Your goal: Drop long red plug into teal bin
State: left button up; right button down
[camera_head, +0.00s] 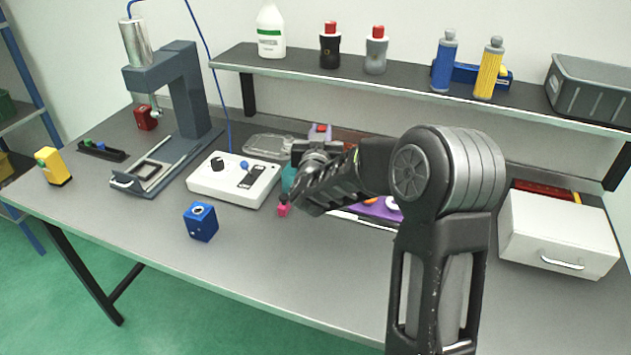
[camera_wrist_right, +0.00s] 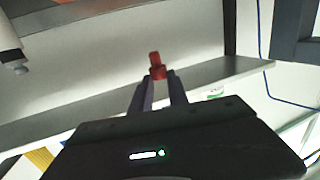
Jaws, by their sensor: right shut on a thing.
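My right gripper (camera_head: 320,131) points away towards the back of the bench, above its surface. It is shut on a red plug (camera_head: 320,127). In the right wrist view the red plug (camera_wrist_right: 156,66) sticks out beyond the tips of the purple-grey fingers (camera_wrist_right: 158,88). A teal bin (camera_head: 289,178) shows only as a sliver beside my right wrist; my arm hides most of it. The plug appears farther back than this sliver; its height over it is unclear. My left gripper is not in view.
A white control box (camera_head: 215,183) stands left of the teal bin, with a blue block (camera_head: 201,222) in front. A small pink-red piece (camera_head: 283,209) shows below my wrist. A shelf (camera_head: 400,85) with bottles spans the back. A white drawer box (camera_head: 555,235) stands right. The front bench is clear.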

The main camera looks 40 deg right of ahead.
notch_tip(320, 180, down, 6)
jog(key=b, duration=0.4)
dwell(0.3)
jog(key=c, duration=1.2)
grip_release()
jog(key=b+v, duration=0.1)
jog(key=v, duration=0.6)
jog(key=shift+s+a+b, duration=0.25)
jog(key=shift+b, duration=0.05)
